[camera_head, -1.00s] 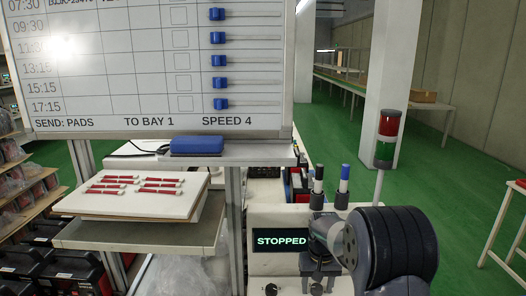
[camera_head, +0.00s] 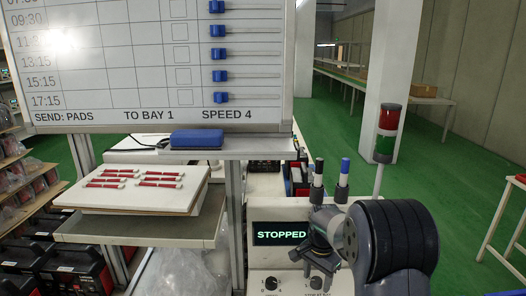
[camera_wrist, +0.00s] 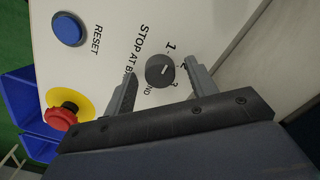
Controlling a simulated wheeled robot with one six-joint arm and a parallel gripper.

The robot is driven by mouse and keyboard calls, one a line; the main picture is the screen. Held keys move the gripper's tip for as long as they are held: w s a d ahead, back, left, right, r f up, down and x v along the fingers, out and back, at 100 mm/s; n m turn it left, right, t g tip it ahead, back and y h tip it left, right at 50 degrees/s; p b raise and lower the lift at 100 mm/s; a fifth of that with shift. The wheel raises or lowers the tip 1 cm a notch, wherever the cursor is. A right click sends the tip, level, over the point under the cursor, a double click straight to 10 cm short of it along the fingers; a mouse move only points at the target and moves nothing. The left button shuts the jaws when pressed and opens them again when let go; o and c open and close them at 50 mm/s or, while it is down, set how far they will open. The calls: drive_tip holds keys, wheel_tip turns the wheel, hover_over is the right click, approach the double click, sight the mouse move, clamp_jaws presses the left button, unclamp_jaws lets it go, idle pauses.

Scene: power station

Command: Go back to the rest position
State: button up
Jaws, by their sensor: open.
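My gripper (camera_head: 322,265) is in front of the white control panel (camera_head: 262,212), just above its right knob. In the wrist view my gripper (camera_wrist: 160,75) is open, with a finger on each side of a black knob (camera_wrist: 160,70) marked with numbers. I cannot tell whether the fingers touch the knob. Nothing is held. In the head view the arm hides part of the panel's right side.
A screen (camera_head: 281,234) reads STOPPED. A red emergency button (camera_wrist: 62,116) and a blue RESET button (camera_wrist: 68,29) are on the panel. A whiteboard (camera_head: 140,75) stands left, above a board of red-and-white tubes (camera_head: 190,200). A red-green signal lamp (camera_head: 388,133) stands right.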

drive_tip(key=shift+m, duration=1.2)
wheel_tip(320, 180, up, 12)
drive_tip(key=shift+r+b, duration=0.25)
drive_tip(key=shift+b, duration=0.1)
drive_tip(key=shift+f, duration=0.1)
